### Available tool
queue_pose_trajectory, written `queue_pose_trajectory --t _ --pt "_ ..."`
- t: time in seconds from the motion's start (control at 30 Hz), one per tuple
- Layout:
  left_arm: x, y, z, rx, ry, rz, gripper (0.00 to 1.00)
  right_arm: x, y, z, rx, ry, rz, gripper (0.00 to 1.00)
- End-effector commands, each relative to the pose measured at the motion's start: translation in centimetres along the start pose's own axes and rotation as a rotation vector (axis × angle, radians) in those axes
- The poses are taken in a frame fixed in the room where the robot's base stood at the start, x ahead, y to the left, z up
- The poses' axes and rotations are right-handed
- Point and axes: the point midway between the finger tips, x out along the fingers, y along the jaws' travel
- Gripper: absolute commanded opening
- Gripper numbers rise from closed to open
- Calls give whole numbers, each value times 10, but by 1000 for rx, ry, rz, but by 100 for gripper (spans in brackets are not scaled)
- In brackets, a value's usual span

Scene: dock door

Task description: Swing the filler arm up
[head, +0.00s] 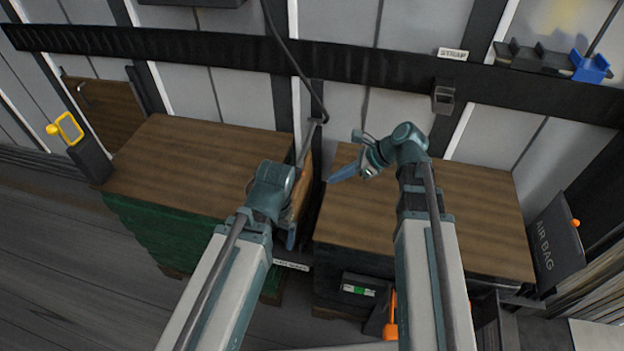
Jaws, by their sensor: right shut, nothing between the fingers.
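A thin grey bar (307,145), possibly the filler arm, stands tilted at the gap between two wood-topped loads. Its top meets the end of a black hose (292,62) that hangs from above. A brown panel or bag (301,190) shows edge-on in the gap below the bar, partly hidden by my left wrist. My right gripper (344,173) is shut and empty, pointing left over the right load, to the right of the bar and apart from it. My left gripper (291,237) is low at the gap, mostly hidden by its own wrist; its jaw opening does not show.
The left load (190,160) has green sides; the right load (470,215) stands across the narrow gap. A dark "AIR BAG" holder (556,243) stands at right. A black rail (200,52) crosses the wall behind. A yellow-handled item (68,128) is at left.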

Motion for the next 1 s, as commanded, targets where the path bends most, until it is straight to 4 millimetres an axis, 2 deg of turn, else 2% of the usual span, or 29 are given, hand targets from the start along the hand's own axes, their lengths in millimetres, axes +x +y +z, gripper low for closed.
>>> queue_pose_trajectory --t 0.17,0.4,0.67,0.73,1.0 --pt "19 2 -1 0 0 0 92 23 0 -4 -2 1 2 0" --pt "51 5 -3 0 0 0 92 67 0 -5 -3 1 3 0" --pt "76 7 -4 0 0 0 92 102 0 -3 -4 1 2 0" --pt "61 6 -4 0 0 0 92 94 0 9 -2 1 1 0" --pt "41 4 -2 0 0 0 92 87 0 31 -2 1 1 0"
